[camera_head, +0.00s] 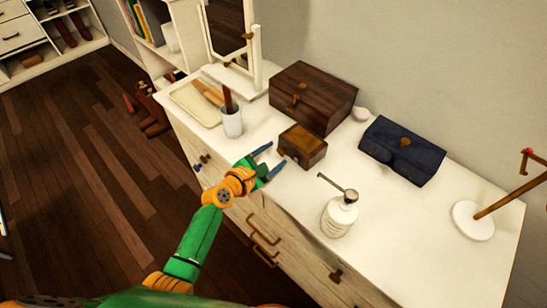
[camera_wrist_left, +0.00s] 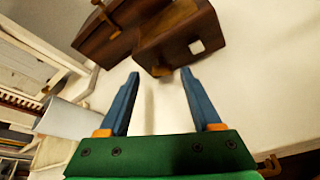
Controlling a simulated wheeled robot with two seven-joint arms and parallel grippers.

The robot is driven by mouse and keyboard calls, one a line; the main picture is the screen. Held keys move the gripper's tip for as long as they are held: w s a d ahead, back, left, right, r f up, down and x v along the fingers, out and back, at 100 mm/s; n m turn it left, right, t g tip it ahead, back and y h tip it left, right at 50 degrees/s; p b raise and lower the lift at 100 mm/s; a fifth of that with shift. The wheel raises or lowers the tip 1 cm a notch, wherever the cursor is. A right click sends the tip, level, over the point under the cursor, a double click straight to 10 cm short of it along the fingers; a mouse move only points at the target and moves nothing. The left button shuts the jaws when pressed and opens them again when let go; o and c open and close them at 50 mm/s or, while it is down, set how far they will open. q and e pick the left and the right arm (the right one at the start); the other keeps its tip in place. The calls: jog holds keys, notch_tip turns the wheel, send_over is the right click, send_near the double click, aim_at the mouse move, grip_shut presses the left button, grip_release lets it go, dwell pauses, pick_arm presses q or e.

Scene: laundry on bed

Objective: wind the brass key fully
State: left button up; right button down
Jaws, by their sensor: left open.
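A small brown wooden box (camera_head: 302,146) sits on the white dresser top in the head view. It shows upside down at the top of the left wrist view (camera_wrist_left: 182,40), with a pale square on one face. A small brass-coloured piece (camera_wrist_left: 161,71), which looks like the key, sticks out from the box's near side. In the head view the key is too small to make out clearly. My left gripper (camera_head: 274,157) is open and empty just in front of the box, its blue fingers pointing at it. In the wrist view the brass piece lies between and just beyond the fingertips (camera_wrist_left: 160,75). My right gripper is not in view.
A larger dark wooden chest (camera_head: 315,95) stands behind the box. A white cup (camera_head: 232,122) is to the left, a dark blue case (camera_head: 402,150) to the right, and a pump bottle (camera_head: 339,215) near the front. Bare dresser top lies between box and bottle.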

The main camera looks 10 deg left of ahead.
pick_arm(q)
jog(key=shift+w+d, duration=0.25)
jog(key=shift+s+d, duration=0.15)
grip_shut()
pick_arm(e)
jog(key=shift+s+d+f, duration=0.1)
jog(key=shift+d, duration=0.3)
pick_arm(q)
jog(key=shift+m, duration=0.3)
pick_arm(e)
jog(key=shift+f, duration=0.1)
pick_arm(q)
jog(key=shift+s+f+m+t+y+b, duration=0.15)
jog(key=shift+f+m+t+y+b, duration=0.15)
jog(key=shift+m+t+b, duration=0.55)
jog(key=shift+s+d+m+t+y+b, duration=0.1)
jog(key=shift+m+t+y+b, duration=0.25)
jog(key=shift+m, duration=0.4)
jog(key=shift+d+m+t+y+b, duration=0.1)
jog(key=shift+m+b, duration=0.35)
jog(key=shift+m, duration=0.25)
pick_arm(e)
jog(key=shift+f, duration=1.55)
pick_arm(q)
grip_release()
